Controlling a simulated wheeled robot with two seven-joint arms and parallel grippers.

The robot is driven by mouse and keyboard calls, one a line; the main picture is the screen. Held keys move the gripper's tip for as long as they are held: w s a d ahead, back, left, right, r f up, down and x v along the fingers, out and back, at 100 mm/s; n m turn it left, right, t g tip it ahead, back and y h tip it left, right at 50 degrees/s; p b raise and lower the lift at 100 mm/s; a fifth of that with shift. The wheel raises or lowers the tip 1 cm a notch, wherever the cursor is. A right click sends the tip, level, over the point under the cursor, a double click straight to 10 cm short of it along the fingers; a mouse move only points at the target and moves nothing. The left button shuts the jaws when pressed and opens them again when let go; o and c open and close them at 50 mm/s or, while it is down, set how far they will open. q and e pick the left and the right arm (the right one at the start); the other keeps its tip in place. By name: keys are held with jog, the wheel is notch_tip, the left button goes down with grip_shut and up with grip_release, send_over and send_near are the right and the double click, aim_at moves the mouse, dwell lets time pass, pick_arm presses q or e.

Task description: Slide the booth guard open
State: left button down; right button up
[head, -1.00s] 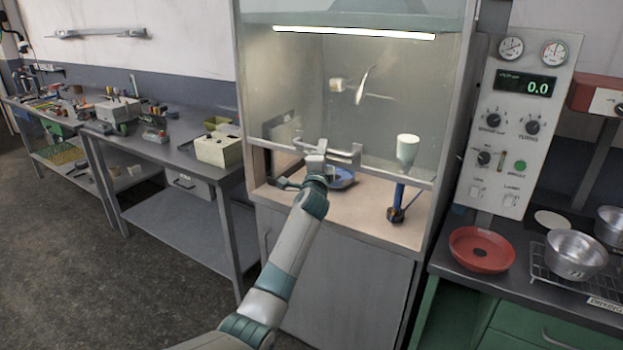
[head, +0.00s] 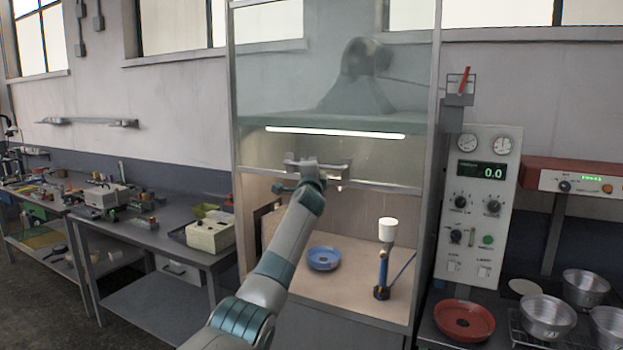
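The booth guard (head: 395,188) is a clear sliding pane with a metal lower rail. It is raised part way, its lower edge a little below the booth's light strip, and the opening beneath it is wide. Its bar handle (head: 338,168) runs across the front of the pane. My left gripper (head: 309,166) is at the handle's left-middle part and appears shut on it. The fingertips are small and partly hidden by the wrist. My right gripper is not in view.
Inside the booth are a blue dish (head: 324,258) and a stand with a white cup (head: 388,230). A control panel (head: 478,205) stands to the right, with a red dish (head: 464,320) and metal pans (head: 547,316) below. A workbench (head: 150,240) is at left.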

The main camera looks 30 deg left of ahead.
pick_arm(q)
jog(key=shift+r, duration=0.45)
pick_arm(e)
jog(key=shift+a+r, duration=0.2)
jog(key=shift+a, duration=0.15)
pick_arm(q)
jog(key=c, duration=1.8)
grip_release()
jog(key=shift+f, duration=0.1)
